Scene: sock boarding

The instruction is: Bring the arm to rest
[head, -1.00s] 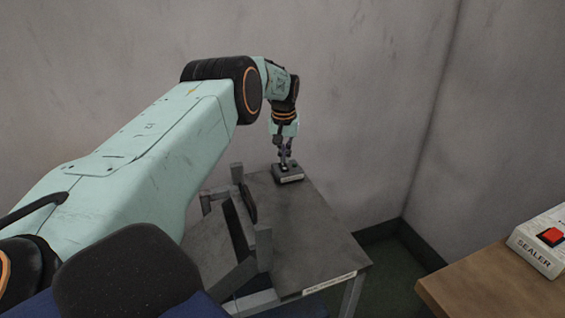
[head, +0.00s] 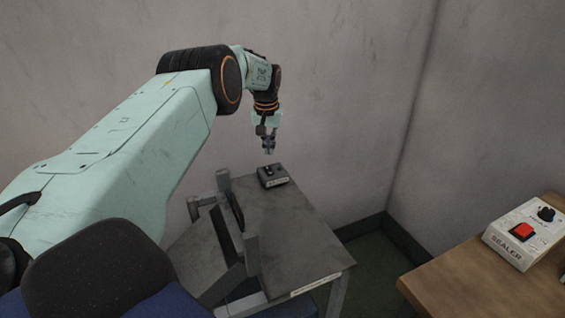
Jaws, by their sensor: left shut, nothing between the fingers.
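My left arm (head: 125,150) reaches in from the left over a grey metal table. My left gripper (head: 269,152) points down, shut and empty, in the air a little above a small dark box (head: 272,176). The box has a small knob or switch on top and a pale label on its front. The gripper and the box are apart. My right gripper is not in the picture.
The grey table (head: 305,245) carries a grey metal frame (head: 250,252) at its left side. A wooden table (head: 500,285) at the right holds a sealer box (head: 508,252) with a red button (head: 522,231). Grey walls (head: 340,80) stand behind. Dark floor shows between the tables.

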